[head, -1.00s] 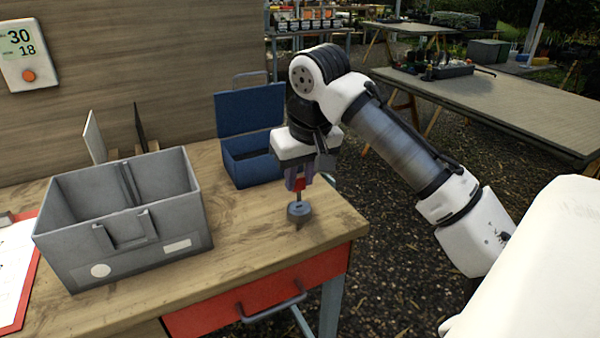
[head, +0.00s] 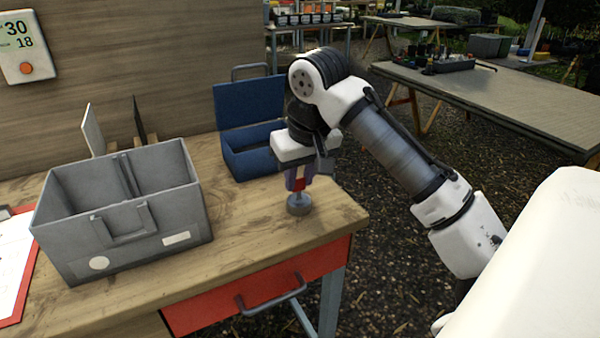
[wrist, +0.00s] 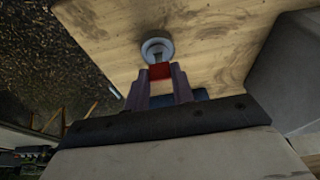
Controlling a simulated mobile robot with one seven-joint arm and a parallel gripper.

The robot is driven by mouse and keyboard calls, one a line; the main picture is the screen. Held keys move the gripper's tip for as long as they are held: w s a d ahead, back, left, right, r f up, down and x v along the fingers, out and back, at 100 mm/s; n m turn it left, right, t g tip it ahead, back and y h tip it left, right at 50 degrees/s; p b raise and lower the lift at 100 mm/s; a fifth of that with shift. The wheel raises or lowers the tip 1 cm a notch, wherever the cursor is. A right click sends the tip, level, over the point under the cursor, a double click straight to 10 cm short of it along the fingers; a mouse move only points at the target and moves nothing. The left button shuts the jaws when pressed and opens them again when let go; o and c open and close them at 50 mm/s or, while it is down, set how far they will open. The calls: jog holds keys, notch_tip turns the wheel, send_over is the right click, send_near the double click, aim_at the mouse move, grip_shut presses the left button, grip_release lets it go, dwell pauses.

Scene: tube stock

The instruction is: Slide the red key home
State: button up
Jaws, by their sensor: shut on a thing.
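My gripper (head: 296,181) points down over the right end of the wooden workbench, its two purple-grey fingers shut on the red key (head: 300,185). The key's red head also shows between the fingertips in the wrist view (wrist: 160,71). Below it a small round grey lock (head: 299,205) stands on the bench top. It also shows just beyond the red head in the wrist view (wrist: 157,49). The key's shaft appears upright and meets the top of the lock; a short length shows above it. I cannot tell how deep the tip sits.
A grey open bin (head: 130,245) with a divider stands left on the workbench (head: 255,240). An open blue box (head: 250,155) stands just behind my gripper. A red-edged clipboard (head: 15,265) lies far left. The bench's right edge is close to the lock; bare bench lies in front.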

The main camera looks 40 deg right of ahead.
jog(key=shift+f, duration=0.2)
jog(key=shift+f, duration=0.3)
dwell(0.3)
jog(key=o, duration=1)
jog(key=shift+o, duration=0.2)
jog(key=p+v, duration=0.1)
jog(key=v, duration=1.3)
jog(key=shift+f, duration=0.15)
